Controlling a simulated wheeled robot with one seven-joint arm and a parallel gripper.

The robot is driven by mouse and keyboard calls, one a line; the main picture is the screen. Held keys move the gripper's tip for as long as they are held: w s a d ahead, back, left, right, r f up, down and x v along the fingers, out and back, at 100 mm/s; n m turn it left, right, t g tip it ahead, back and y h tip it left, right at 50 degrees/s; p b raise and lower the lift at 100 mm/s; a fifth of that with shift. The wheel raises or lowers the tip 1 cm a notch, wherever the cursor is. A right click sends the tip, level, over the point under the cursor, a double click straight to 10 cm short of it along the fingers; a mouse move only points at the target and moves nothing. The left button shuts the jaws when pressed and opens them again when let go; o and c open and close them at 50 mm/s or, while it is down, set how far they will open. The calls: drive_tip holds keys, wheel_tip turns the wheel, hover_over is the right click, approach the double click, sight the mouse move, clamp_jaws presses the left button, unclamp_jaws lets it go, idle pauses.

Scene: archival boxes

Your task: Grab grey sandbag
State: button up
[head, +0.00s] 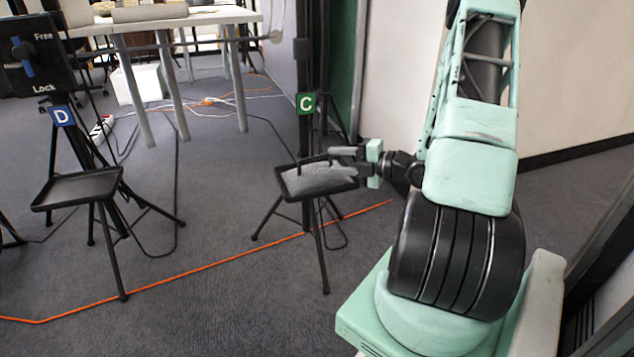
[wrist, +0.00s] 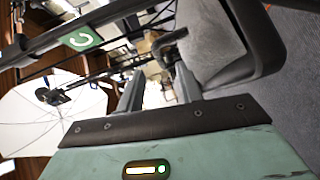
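The grey sandbag (head: 318,180) lies in the black tray (head: 292,196) of the stand marked C. A dark handle (head: 314,161) rises from its top. My gripper (head: 335,154) reaches in from the right, just above the sandbag's right end. In the wrist view my gripper (wrist: 160,82) has its two fingers apart with nothing clamped between them. The handle (wrist: 170,40) shows just beyond the fingertips, near the right finger. Part of the sandbag (wrist: 212,38) shows right of it, inside the tray rim (wrist: 268,50).
A second stand with an empty black tray (head: 78,188), marked D, is at left. A white table (head: 160,18) stands behind. An orange cable (head: 200,272) crosses the floor. A dark post (head: 305,60) rises behind the tray. A white umbrella (wrist: 35,120) shows in the wrist view.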

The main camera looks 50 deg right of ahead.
sight(319, 158)
drive_tip(key=shift+x, duration=0.8)
drive_tip(key=b+x, duration=0.3)
drive_tip(key=x, duration=0.1)
drive_tip(key=shift+w+a+f+b, duration=0.1)
drive_tip(key=shift+w+f+b, duration=0.05)
drive_tip(key=shift+w+b, duration=0.15)
drive_tip(key=shift+w, duration=0.35)
clamp_jaws()
idle(0.3)
